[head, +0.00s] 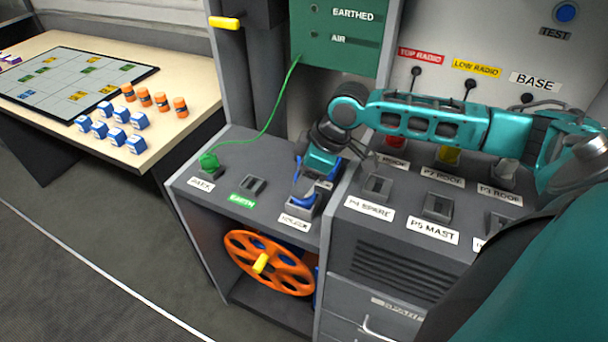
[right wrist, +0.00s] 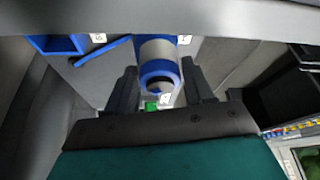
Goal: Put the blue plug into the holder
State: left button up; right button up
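My right gripper (head: 303,190) is at the end of the teal arm, low over the grey bench top. The blue plug (right wrist: 158,68), a grey cylinder with blue bands, shows in the right wrist view between the two dark fingers, with a gap on each side. In the head view, blue parts of the plug (head: 302,202) show at the gripper, at the grey holder (head: 300,212) by the front edge. The gripper hides much of both, so I cannot tell how far the plug sits in the holder. My left gripper is not in view.
A green plug (head: 208,162) with a green cable stands in a holder on the left. An empty holder (head: 252,186) is between. More holders, such as P5 MAST (head: 437,206), are on the higher bench at right. An orange reel (head: 268,262) is below.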

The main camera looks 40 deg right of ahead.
jog(key=o, duration=0.4)
jog(key=shift+c, duration=0.2)
jog(key=p+v, duration=0.1)
jog(key=v, duration=1.2)
jog(key=shift+p, duration=0.35)
